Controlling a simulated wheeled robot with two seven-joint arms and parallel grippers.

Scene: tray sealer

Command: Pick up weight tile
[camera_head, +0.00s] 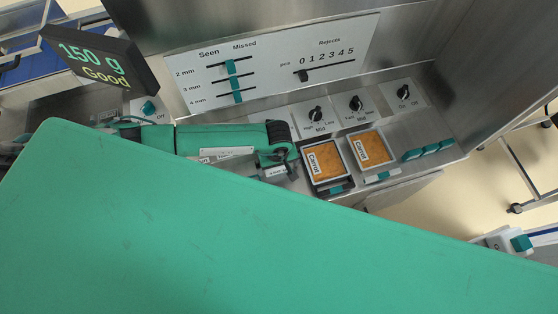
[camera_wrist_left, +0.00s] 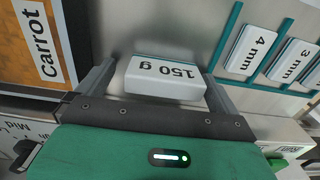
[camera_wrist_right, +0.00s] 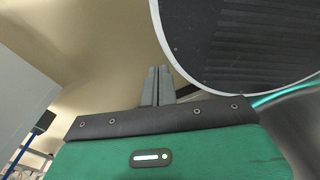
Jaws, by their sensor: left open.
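The weight tile, a white block marked "150 g" (camera_wrist_left: 165,82), lies in the left wrist view between the two fingers of my left gripper (camera_wrist_left: 158,90). The fingers stand apart on either side of it, with a small gap visible at the right; I cannot tell whether the left finger touches it. In the head view my left gripper (camera_head: 288,164) is over the bench beside the Carrot trays, and a small white label-like tile (camera_head: 276,171) shows by its fingers. My right gripper (camera_wrist_right: 157,86) has its fingers together with nothing between them, away from the tile.
Two orange Carrot trays (camera_head: 324,160) (camera_head: 371,148) sit right of the left gripper. Behind are knobs (camera_head: 316,114) and a slider panel (camera_head: 270,68). White tiles marked "4 mm" (camera_wrist_left: 251,50) and "3 mm" (camera_wrist_left: 293,60) lie nearby. A display (camera_head: 98,60) reads "150 g Good".

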